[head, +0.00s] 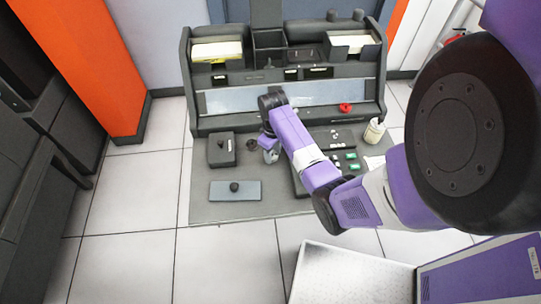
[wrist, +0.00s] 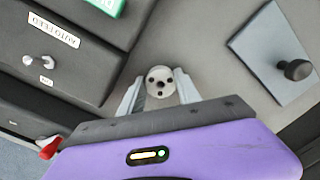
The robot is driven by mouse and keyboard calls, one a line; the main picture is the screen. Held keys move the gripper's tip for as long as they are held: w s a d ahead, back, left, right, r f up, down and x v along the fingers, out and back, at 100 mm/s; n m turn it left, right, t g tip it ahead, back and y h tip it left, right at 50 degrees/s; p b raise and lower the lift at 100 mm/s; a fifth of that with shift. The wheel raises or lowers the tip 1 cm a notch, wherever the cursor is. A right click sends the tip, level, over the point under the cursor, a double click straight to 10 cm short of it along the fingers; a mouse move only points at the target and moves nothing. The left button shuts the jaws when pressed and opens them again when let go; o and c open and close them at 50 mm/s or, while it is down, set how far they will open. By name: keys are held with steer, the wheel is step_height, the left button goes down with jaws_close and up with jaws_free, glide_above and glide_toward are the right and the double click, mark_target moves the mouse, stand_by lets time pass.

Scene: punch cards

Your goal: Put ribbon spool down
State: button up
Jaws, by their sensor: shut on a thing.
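The ribbon spool (wrist: 160,86) shows in the wrist view as a round pale grey end with small dark holes. It sits between the two fingers of my gripper (wrist: 158,92), which is shut on it. The spool's far side is hidden. In the head view my gripper (head: 270,154) hangs over the grey desk top (head: 215,211), left of the middle. The spool is too small there to make out clearly, and I cannot tell whether it touches the surface.
A flat grey-blue plate with a black knob (wrist: 298,70) lies nearby, also seen in the head view (head: 250,192). A dark box (head: 221,150) stands to the left. A labelled dark unit (wrist: 75,45) is close by.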

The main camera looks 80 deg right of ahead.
steer(key=shift+f, duration=0.1)
steer(key=o, duration=1.3)
